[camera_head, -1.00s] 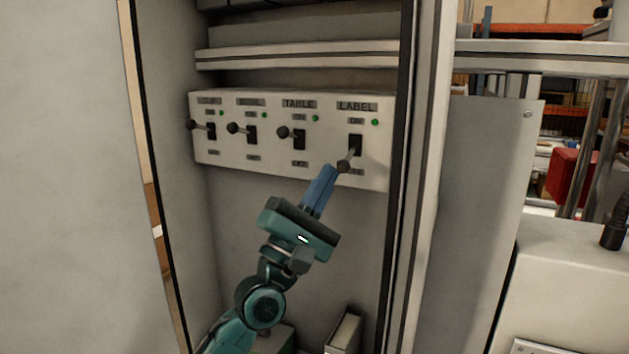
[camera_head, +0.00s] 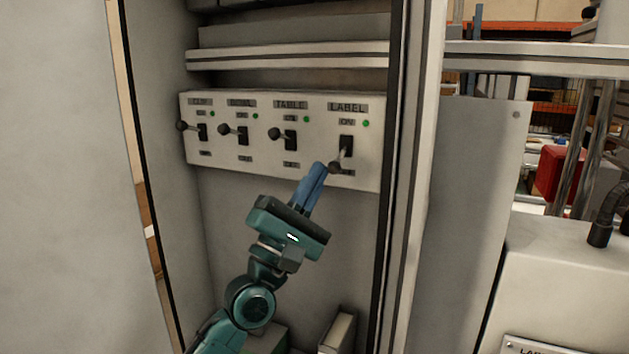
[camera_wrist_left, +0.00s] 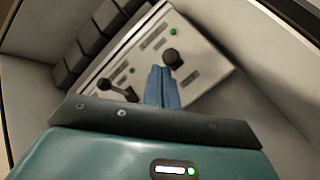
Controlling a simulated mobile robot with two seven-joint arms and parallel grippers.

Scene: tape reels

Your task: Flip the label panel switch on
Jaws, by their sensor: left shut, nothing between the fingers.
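A white switch panel (camera_head: 225,165) carries a row of black lever switches with dark knobs. The LABEL switch (camera_head: 345,150) is the rightmost, and its lever points down toward the viewer, its knob (camera_head: 336,167) low, near the lower marking. A green light (camera_head: 366,124) shows beside its ON mark. My left gripper (camera_head: 320,168) is shut and empty, its blue fingertips just left of the LABEL knob. In the left wrist view the blue fingers (camera_wrist_left: 161,80) are together, close to a dark knob (camera_wrist_left: 173,57); contact cannot be told. My right gripper is out of view.
The TABLE switch lever (camera_head: 278,133) and two more levers stick out to the left of my fingers. Cabinet walls enclose the panel at both sides. A white ledge (camera_head: 285,57) runs above it. A binder-like object (camera_head: 339,332) stands at the cabinet bottom.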

